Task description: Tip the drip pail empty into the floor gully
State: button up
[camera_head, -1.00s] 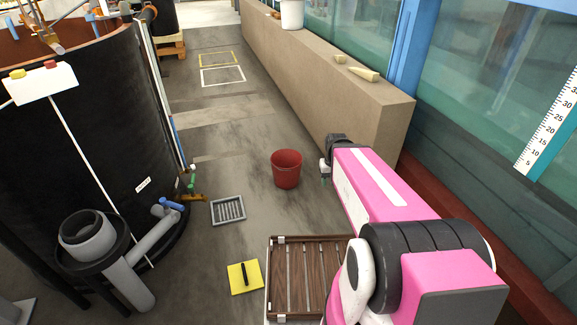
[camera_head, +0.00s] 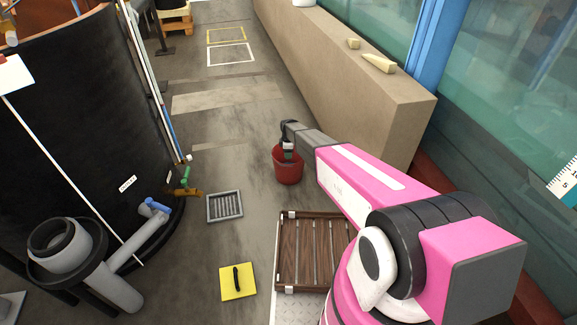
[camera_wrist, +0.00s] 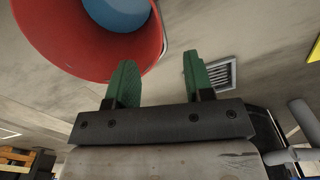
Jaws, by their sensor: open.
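The drip pail (camera_head: 287,174) is red and stands upright on the floor in the head view. In the wrist view the pail (camera_wrist: 140,60) fills the upper left, with a blue surface (camera_wrist: 120,12) inside it. My gripper (camera_wrist: 158,78) has its two green fingers apart with nothing between them. The pail's rim is close to the left finger; I cannot tell whether they touch. In the head view my gripper (camera_head: 288,152) is at the pail's top and hides part of its rim. The floor gully, a square metal grate (camera_head: 225,206), lies left of the pail and also shows in the wrist view (camera_wrist: 222,75).
A large black tank (camera_head: 80,130) with pipes and a valve stands left of the gully. A beige wall (camera_head: 350,90) runs along the right. A yellow plate with a handle (camera_head: 238,282) and a slatted wooden crate (camera_head: 310,252) lie nearer. Floor between pail and gully is clear.

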notch_tip(320, 180, down, 10)
dwell(0.7)
jog(key=shift+s+r, duration=0.1)
jog(key=shift+r, duration=0.05)
grip_shut()
jog(key=shift+d, duration=0.1)
dwell(0.9)
jog(key=shift+r, duration=0.15)
notch_tip(320, 180, up, 10)
dwell(0.7)
dwell(1.7)
